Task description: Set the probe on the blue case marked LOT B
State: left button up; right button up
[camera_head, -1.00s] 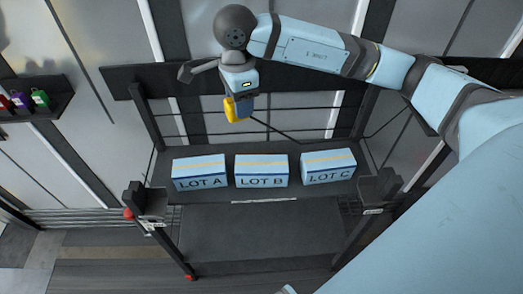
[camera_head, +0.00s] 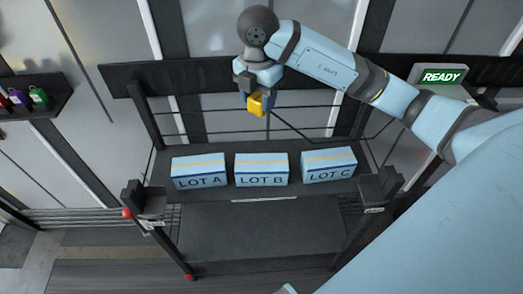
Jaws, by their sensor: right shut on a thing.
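The blue case marked LOT B (camera_head: 262,177) sits on the dark shelf between the LOT A case (camera_head: 199,179) and the LOT C case (camera_head: 329,173). My right gripper (camera_head: 259,98) is shut on the yellow probe (camera_head: 257,106). It holds the probe in the air above and behind the LOT B case, clear of it. A dark cable trails from near the probe down to the right. The gripper partly hides the probe. My left gripper is not in view.
The dark shelf (camera_head: 238,215) has bare room in front of the cases. Posts and rails frame it. A lit READY sign (camera_head: 441,76) stands at the right.

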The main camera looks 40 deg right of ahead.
jog(key=shift+d+f+m, duration=0.1)
jog(key=shift+m, duration=0.4)
jog(key=shift+f, duration=0.35)
jog(key=b, duration=0.1)
send_near(260, 164)
notch_tip(260, 164, down, 5)
jog(key=shift+f, duration=0.2)
jog(key=shift+f, duration=0.1)
jog(key=o, duration=1)
jog(key=shift+f, duration=0.1)
